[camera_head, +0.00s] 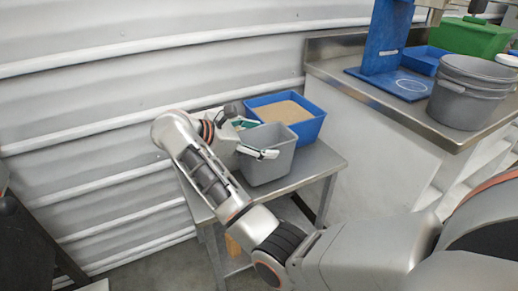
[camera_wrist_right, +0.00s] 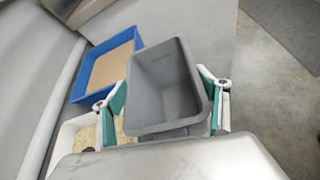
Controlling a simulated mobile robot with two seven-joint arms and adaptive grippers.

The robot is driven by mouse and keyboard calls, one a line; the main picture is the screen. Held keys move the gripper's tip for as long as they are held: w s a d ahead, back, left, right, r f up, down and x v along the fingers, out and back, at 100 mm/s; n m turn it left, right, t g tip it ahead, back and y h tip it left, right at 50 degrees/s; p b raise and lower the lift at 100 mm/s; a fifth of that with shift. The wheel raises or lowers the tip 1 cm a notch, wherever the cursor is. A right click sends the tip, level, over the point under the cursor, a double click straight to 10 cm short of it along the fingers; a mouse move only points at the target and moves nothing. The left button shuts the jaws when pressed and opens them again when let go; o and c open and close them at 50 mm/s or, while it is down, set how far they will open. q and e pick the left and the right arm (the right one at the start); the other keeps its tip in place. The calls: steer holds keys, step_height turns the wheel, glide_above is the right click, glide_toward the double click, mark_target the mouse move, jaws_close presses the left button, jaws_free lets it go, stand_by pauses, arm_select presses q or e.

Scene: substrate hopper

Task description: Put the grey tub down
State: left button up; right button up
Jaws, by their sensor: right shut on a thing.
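The grey tub (camera_head: 266,165) is upright at the small steel table (camera_head: 318,160), in front of a blue tub. It looks empty inside in the right wrist view (camera_wrist_right: 165,85). My right gripper (camera_head: 257,139) is shut on the tub. In the right wrist view, its green-padded fingers (camera_wrist_right: 164,105) lie on either side of the tub. I cannot tell whether the tub's base touches the tabletop. My left gripper is not in view.
The blue tub (camera_head: 312,128) of tan substrate stands close behind the grey tub. A pale container (camera_wrist_right: 68,132) of grains is beside them. At right, a steel counter (camera_head: 345,78) holds stacked grey buckets (camera_head: 462,100), a blue stand (camera_head: 385,40) and a green bin (camera_head: 470,38).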

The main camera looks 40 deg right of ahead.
mark_target(261, 148)
step_height(261, 148, down, 3)
steer(key=shift+f, duration=0.1)
steer(key=o, duration=2.1)
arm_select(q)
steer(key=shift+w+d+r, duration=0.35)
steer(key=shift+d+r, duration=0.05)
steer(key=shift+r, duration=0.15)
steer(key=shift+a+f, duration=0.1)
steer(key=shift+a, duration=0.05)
